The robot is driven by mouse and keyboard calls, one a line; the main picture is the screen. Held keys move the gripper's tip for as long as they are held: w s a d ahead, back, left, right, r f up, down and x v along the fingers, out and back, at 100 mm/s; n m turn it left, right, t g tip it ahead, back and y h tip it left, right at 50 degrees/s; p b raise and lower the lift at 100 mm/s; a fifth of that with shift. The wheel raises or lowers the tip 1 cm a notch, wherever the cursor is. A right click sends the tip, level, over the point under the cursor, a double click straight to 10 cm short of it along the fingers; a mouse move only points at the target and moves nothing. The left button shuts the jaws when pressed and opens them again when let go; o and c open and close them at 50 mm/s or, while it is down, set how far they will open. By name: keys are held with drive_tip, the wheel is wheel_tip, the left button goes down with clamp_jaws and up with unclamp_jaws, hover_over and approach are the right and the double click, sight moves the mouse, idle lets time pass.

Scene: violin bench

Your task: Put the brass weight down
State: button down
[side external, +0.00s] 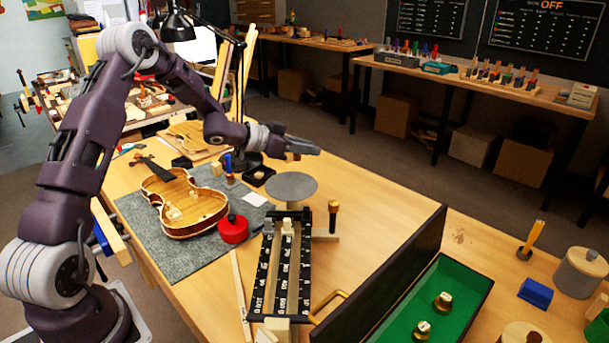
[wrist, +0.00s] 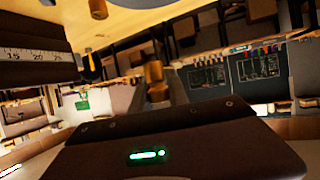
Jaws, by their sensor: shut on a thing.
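My gripper (side external: 312,148) is shut, held roughly level above the bench and above the round grey pan (side external: 291,186) of the balance. In the wrist view a brass-coloured piece (wrist: 155,75) shows just beyond my gripper's dark body; it looks like the brass weight between the jaws. In the side view the held weight is too small or hidden to make out. The balance has a black scale (side external: 278,275) with white numbers in front of the pan. Two brass-coloured pieces (side external: 443,300) stand in the open green-lined box (side external: 470,270).
A violin body (side external: 185,205) and a red round tin (side external: 233,229) are on the grey mat (side external: 150,245). A brass-topped post (side external: 333,215) stands beside the balance. The box's raised dark lid (side external: 385,285) stands between the balance and the box's green interior. Bare wood shows right of the pan.

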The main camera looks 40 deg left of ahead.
drive_tip(key=s+d+r, duration=0.2)
drive_tip(key=s+d, duration=0.3)
drive_tip(key=s, duration=0.3)
drive_tip(key=s+d+r, duration=0.3)
drive_tip(key=s+d, duration=0.2)
drive_tip(key=s, duration=0.3)
drive_tip(key=shift+s+d, duration=0.2)
drive_tip(key=shift+s, duration=0.15)
drive_tip(key=shift+w+r, duration=0.1)
hover_over(307, 186)
wheel_tip(307, 186, down, 4)
drive_tip(key=shift+f, duration=0.2)
wheel_tip(307, 186, down, 10)
drive_tip(key=shift+r, duration=0.2)
